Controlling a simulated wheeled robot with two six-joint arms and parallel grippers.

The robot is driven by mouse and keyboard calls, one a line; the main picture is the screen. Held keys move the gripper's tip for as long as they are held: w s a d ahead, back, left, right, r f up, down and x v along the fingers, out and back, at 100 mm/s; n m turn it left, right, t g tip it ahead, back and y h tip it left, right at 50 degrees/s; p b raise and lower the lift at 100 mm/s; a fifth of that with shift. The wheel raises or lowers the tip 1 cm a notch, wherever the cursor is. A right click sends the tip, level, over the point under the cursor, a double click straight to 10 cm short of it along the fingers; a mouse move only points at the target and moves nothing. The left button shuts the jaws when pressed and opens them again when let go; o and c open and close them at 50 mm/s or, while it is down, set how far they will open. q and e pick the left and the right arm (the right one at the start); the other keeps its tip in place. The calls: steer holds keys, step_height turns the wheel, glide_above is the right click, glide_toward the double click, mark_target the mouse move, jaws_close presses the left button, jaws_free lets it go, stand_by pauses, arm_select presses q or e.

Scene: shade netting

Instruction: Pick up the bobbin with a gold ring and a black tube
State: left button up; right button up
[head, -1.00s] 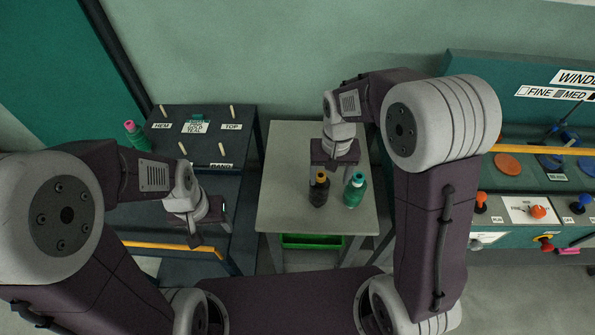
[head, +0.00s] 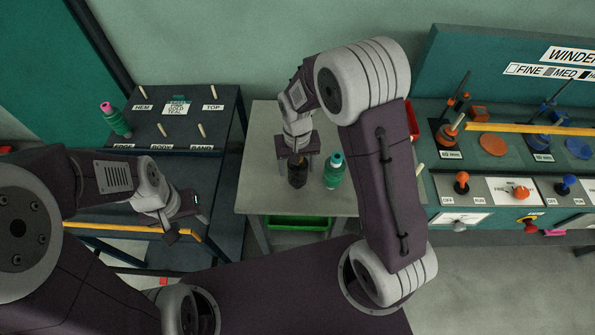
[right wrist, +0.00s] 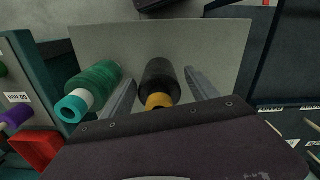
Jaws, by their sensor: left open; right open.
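The black bobbin (head: 297,176) stands on the small grey table (head: 262,190). In the right wrist view this dark bobbin (right wrist: 160,73) shows a gold ring at its near end. My right gripper (head: 298,158) is above it, pointing down and hiding its top in the head view. In the right wrist view the open fingers (right wrist: 160,80) lie on either side of the bobbin, with no clear grip on it. My left gripper (head: 184,217) is open and empty, left of the table.
A green bobbin (head: 334,174) with a teal tube stands close to the right of the black one. Another green bobbin with a pink top (head: 115,121) is on the pegged rack at left. A winder bench (head: 465,215) stands at right. A green bin (head: 298,222) is under the table.

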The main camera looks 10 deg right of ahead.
steer(key=shift+w+f, duration=0.1)
steer(key=shift+f, duration=0.75)
steer(key=shift+r, duration=0.1)
jaws_close()
